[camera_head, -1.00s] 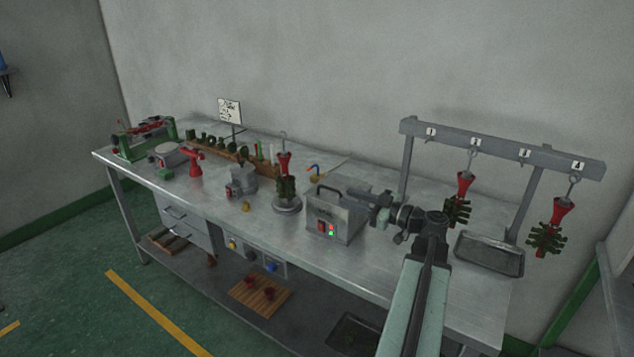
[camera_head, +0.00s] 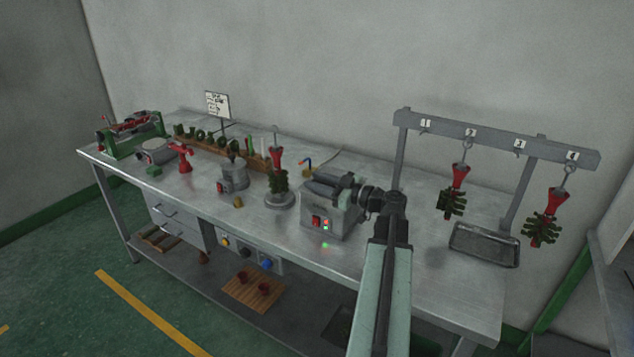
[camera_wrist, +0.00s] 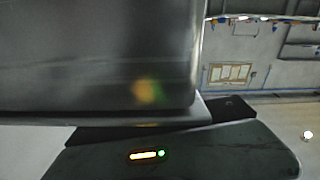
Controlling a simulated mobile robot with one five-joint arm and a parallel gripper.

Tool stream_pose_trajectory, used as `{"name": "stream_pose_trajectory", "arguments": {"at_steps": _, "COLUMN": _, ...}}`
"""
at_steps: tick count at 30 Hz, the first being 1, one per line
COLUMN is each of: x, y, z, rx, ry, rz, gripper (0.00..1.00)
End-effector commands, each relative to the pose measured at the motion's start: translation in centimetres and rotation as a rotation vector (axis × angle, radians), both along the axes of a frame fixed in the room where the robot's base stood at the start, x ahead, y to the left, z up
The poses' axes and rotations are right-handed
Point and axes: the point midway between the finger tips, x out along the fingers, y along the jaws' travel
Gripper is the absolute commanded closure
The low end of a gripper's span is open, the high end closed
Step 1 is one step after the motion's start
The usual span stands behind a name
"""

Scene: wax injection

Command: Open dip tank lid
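The dip tank (camera_head: 335,222) is a grey metal box with a red switch and small lit lights on its front. It stands on the steel bench right of centre in the head view. My gripper (camera_head: 325,186) is at the top of the tank, beside or over its lid. The lid and its handle are largely hidden there, and I cannot tell if the fingers hold the handle. In the wrist view a smooth grey metal surface (camera_wrist: 100,55) fills the upper left, very close. A dark part with an orange bar and a green light shows below it.
A round stand (camera_head: 279,199) with a red and green wax tree is left of the tank. A rack (camera_head: 495,138) with hanging trees and a metal tray (camera_head: 484,245) are at right. A small grey pot (camera_head: 233,177) stands farther left.

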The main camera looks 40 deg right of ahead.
Motion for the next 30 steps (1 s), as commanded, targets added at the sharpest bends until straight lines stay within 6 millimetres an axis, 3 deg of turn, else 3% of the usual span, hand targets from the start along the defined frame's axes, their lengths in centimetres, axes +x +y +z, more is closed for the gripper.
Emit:
{"name": "stream_pose_trajectory", "arguments": {"at_steps": 7, "x": 0.18, "y": 0.00, "z": 0.00, "rx": 0.000, "ry": 0.000, "rz": -0.001, "gripper": 0.69}}
{"name": "stream_pose_trajectory", "arguments": {"at_steps": 8, "x": 0.17, "y": 0.00, "z": 0.00, "rx": 0.000, "ry": 0.000, "rz": -0.001, "gripper": 0.72}}
{"name": "stream_pose_trajectory", "arguments": {"at_steps": 11, "x": 0.17, "y": 0.00, "z": 0.00, "rx": 0.000, "ry": 0.000, "rz": -0.001, "gripper": 1.00}}
{"name": "stream_pose_trajectory", "arguments": {"at_steps": 30, "x": 0.09, "y": -0.17, "z": 0.02, "rx": -0.001, "ry": 0.000, "rz": -0.005, "gripper": 1.00}}
